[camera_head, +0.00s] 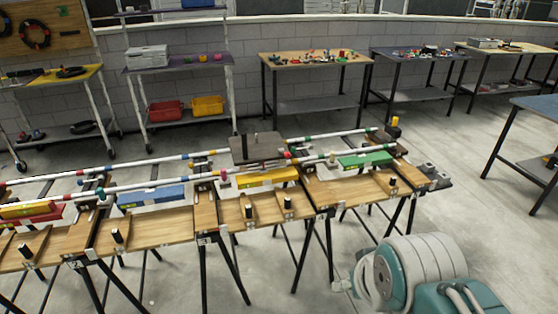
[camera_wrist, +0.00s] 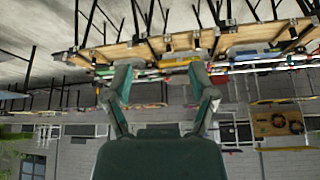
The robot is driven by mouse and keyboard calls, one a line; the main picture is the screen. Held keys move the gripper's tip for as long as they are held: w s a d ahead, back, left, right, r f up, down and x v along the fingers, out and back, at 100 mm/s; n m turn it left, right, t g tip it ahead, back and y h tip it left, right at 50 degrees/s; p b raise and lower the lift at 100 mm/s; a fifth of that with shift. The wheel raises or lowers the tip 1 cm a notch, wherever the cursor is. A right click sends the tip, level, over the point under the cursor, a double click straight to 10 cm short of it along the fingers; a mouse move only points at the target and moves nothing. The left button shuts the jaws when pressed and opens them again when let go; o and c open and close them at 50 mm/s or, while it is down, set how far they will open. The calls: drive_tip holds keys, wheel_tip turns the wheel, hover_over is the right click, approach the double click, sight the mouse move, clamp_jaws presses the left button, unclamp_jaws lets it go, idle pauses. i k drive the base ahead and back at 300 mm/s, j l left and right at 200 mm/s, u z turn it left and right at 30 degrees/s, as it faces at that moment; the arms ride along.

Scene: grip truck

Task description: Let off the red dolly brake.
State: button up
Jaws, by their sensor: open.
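A low red block with a yellow top (camera_head: 45,212) sits at the left end of the long wooden bench (camera_head: 160,222). A dark flat cart (camera_head: 258,148) with two upright posts stands across the striped rails. A small red knob (camera_head: 287,154) is beside it. I cannot tell which part is the red dolly brake. My gripper (camera_wrist: 160,75) is open and empty in the wrist view, its two green fingers apart. That view is upside down, with the bench (camera_wrist: 205,40) beyond the fingertips. The fingers touch nothing that I can see.
Blue (camera_head: 150,196), yellow (camera_head: 266,178) and green (camera_head: 364,159) blocks sit along the bench, with short black posts in front. Trestle legs stand below it. Tables and a shelf rack (camera_head: 180,70) line the back wall. The floor at the right is mostly clear.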

sight(287, 155)
drive_tip(key=k+j+z, duration=0.1)
drive_tip(key=k+j, duration=0.2)
drive_tip(key=k, duration=0.15)
drive_tip(key=k+j, duration=0.3)
drive_tip(key=k, duration=0.15)
drive_tip(key=i+j+z, duration=0.1)
drive_tip(key=i, duration=1)
drive_tip(key=i+j, duration=0.15)
drive_tip(key=i, duration=0.95)
drive_tip(key=l+z, duration=0.05)
